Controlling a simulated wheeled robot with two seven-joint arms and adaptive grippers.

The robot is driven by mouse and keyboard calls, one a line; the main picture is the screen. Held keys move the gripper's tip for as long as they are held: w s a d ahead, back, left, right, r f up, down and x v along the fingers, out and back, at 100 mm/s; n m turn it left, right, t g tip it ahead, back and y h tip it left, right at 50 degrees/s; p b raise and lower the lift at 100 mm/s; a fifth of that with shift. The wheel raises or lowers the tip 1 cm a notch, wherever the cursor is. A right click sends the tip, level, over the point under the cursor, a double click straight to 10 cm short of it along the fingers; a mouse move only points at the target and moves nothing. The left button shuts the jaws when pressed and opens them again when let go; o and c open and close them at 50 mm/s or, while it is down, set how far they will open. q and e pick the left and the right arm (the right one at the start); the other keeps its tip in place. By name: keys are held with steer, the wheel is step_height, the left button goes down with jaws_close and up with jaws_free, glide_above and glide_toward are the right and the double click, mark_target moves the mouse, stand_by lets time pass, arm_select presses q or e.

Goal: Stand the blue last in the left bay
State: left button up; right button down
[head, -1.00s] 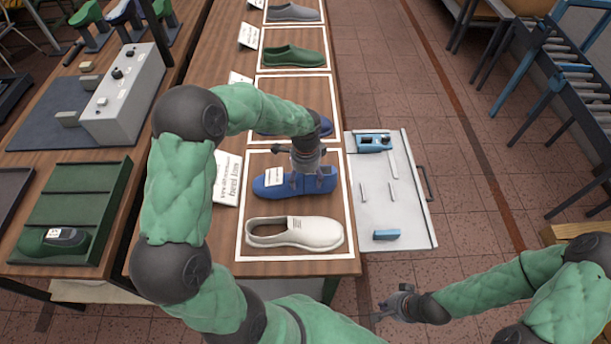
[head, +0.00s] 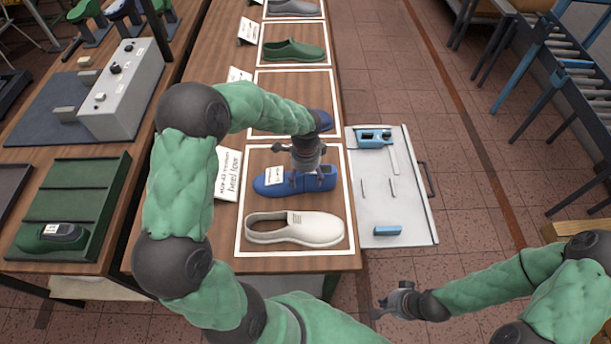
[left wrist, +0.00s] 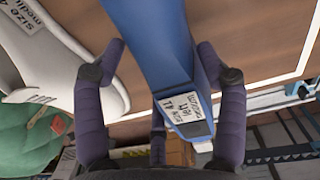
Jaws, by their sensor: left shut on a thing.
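The blue last (head: 262,185) lies in a white-outlined area of the long wooden table, with a white label on it. My left gripper (head: 303,178) points down over it and is shut on it. In the left wrist view, the blue last (left wrist: 158,45) runs between the two fingers (left wrist: 170,85), with its label near the right finger. My right gripper (head: 390,305) hangs over the floor at the lower right, away from the lasts; its finger gap is unclear. I cannot tell which place is the left bay.
A white shoe (head: 293,229) lies close in front of the blue last. A green shoe (head: 293,51) is further back. A ridged green rack (head: 85,185) with a dark green last (head: 50,238) stands at left. A white board (head: 408,215) with blue tools adjoins the table at right.

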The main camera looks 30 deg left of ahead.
arm_select(q)
steer(key=shift+f, duration=0.1)
stand_by(0.3)
steer(key=o, duration=1.8)
steer(key=shift+f, duration=0.1)
step_height(320, 180, up, 12)
steer(key=shift+w+r, duration=0.1)
